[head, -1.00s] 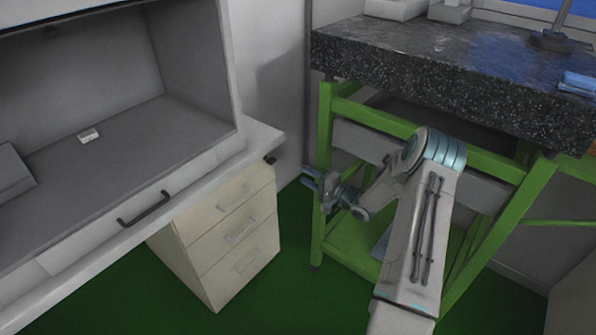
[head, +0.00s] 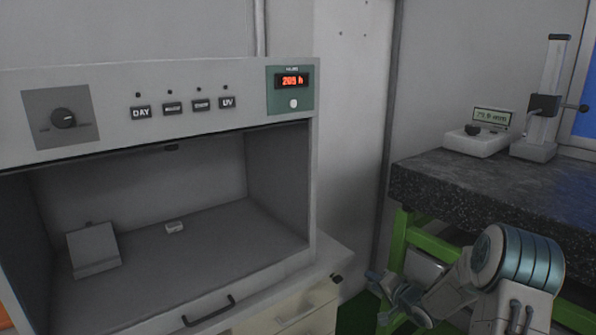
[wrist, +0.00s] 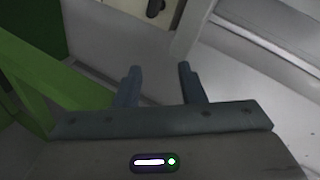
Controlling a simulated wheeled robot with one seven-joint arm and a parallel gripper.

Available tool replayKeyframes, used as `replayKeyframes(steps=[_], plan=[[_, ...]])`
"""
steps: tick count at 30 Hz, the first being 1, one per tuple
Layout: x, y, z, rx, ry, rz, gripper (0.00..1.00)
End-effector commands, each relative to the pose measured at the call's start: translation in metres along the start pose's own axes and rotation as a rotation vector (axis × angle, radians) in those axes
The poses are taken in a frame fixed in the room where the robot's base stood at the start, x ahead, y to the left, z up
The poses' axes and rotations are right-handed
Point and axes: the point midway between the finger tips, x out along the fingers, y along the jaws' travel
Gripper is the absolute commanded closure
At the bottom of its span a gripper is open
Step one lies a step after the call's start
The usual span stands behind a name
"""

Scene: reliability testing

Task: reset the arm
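My gripper (wrist: 159,82) shows in the wrist view with its two grey fingers apart and nothing between them. In the head view my gripper (head: 376,283) is low at the right of centre, between the drawer cabinet and the granite-topped table. My arm is folded at the lower right of the head view, in front of the table.
A granite table (head: 480,195) at right bears a digital gauge (head: 478,142) and a column stand (head: 548,100). Cream drawers (head: 300,318) are close to my gripper.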

Motion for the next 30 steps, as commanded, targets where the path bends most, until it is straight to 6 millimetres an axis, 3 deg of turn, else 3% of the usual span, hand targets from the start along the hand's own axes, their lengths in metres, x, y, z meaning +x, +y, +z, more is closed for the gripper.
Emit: replayKeyframes(steps=[1, 8, 16, 23, 30], plan=[[-0.009, -0.021, -0.007, -0.064, 0.012, 0.054, 0.64], [-0.057, -0.077, -0.020, -0.312, 0.044, 0.328, 0.64], [-0.140, -0.138, -0.012, -0.512, -0.003, 0.611, 0.64], [-0.224, -0.182, 0.021, -0.604, -0.131, 0.785, 0.64], [-0.312, -0.220, 0.080, -0.652, -0.353, 0.856, 0.64]])
